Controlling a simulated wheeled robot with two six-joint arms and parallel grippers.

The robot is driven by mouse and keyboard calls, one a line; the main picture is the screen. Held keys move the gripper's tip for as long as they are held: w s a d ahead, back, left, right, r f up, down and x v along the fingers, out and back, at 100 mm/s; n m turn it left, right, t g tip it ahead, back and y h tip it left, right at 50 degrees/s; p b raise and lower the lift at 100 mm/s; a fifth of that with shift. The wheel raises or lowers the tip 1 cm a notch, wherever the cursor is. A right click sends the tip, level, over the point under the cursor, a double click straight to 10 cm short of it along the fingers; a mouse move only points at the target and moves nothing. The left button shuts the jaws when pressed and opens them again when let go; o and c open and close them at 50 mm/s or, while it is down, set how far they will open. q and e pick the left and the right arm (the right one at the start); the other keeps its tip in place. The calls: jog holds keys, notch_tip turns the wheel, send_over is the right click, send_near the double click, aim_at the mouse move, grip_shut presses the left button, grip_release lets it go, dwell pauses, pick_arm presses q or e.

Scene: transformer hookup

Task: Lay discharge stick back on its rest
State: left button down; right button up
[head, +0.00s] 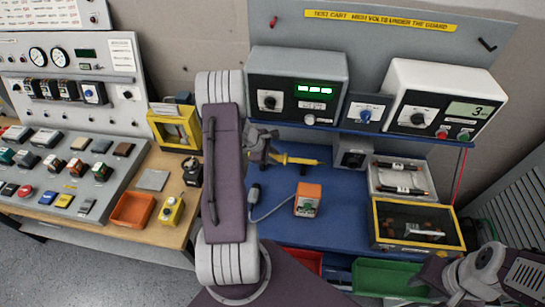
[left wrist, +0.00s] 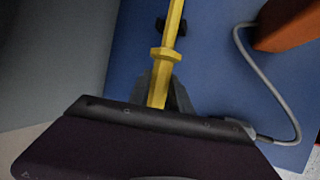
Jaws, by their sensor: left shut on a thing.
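The discharge stick (head: 298,161) is yellow with a collar. My left gripper (head: 268,151) is shut on its handle end, over the blue cart top (head: 345,220). The stick points right in the head view. In the left wrist view the stick (left wrist: 174,22) runs up from my fingers, with its collar (left wrist: 165,54) just beyond them. A small dark holder, perhaps the rest (left wrist: 161,25), shows behind the shaft. I cannot tell whether the stick touches it. My right gripper (head: 424,281) is at the lower right, with its fingers unclear.
An orange box (head: 308,197) with a grey cable (head: 272,215) stands on the cart in front of the stick. A grey box (head: 350,154), a tray of rods (head: 402,181) and a yellow-framed case (head: 417,224) stand to the right. Instruments (head: 297,88) line the shelf behind.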

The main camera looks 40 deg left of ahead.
pick_arm(q)
jog(key=shift+w+a+f+p, duration=0.25)
jog(key=shift+w+f, duration=0.1)
jog(key=shift+w, duration=0.15)
jog(key=shift+w+a+f+p, duration=0.2)
jog(key=shift+w+f, duration=0.1)
jog(key=shift+w, duration=0.2)
notch_tip(320, 180, down, 2)
jog(key=b, duration=0.2)
jog(key=shift+f+b, duration=0.2)
jog(key=shift+b, duration=0.2)
jog(key=shift+f+b, duration=0.45)
jog(key=shift+b, duration=0.2)
jog(key=c, duration=1.1)
grip_release()
jog(key=shift+r, duration=0.1)
jog(key=v, duration=0.9)
